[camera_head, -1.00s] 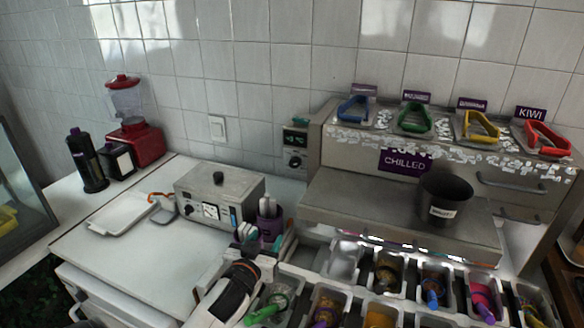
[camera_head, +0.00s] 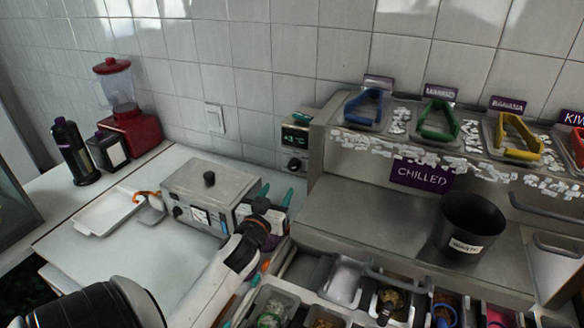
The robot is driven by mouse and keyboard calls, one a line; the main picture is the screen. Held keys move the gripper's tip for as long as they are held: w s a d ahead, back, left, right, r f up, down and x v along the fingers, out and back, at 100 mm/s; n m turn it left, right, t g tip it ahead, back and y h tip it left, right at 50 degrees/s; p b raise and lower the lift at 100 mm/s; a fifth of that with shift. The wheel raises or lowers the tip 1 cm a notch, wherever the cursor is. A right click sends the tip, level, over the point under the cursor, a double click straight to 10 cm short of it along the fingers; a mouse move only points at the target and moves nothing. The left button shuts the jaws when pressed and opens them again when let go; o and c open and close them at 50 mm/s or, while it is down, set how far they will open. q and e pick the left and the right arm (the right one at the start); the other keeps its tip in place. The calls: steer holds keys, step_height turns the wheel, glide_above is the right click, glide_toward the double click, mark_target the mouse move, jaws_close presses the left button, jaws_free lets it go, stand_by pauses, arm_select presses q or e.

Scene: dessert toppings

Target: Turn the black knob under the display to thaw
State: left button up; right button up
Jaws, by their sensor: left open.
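The black knob (camera_head: 294,165) sits on a small wall-side panel, just under the green-lit display (camera_head: 295,138), left of the chilled counter. The display seems to read about +3; the knob's markings are too small to read. My left gripper (camera_head: 275,196) is raised in front of and below the knob, fingers pointing up toward the panel. Its teal-tipped fingers are apart and nothing is visible between them. It looks clear of the knob, though the depth gap is hard to judge. My right gripper is not in view.
A metal box (camera_head: 187,184) with its own knobs stands close left of my left gripper. The steel chilled counter (camera_head: 350,222) with a black pot (camera_head: 470,224) is at right. Topping bins (camera_head: 346,282) line the front. The white worktop at left has free room.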

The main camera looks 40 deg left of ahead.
mark_target(292, 169)
arm_select(q)
steer(key=shift+p+x, duration=0.95)
steer(key=shift+x, duration=3.95)
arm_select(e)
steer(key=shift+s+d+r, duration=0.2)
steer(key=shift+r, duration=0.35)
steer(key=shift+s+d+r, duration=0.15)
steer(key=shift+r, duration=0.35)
arm_select(q)
steer(key=shift+r, duration=0.15)
steer(key=c, duration=1)
steer(key=shift+o, duration=0.2)
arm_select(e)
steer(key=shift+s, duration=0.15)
arm_select(q)
steer(key=shift+m, duration=0.4)
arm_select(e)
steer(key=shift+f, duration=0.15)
arm_select(q)
steer(key=m+b, duration=0.1)
steer(key=m, duration=0.4)
steer(key=shift+m+t, duration=0.3)
steer(key=shift+m, duration=0.1)
steer(key=m+b, duration=0.1)
steer(key=m, duration=0.4)
steer(key=shift+m, duration=0.3)
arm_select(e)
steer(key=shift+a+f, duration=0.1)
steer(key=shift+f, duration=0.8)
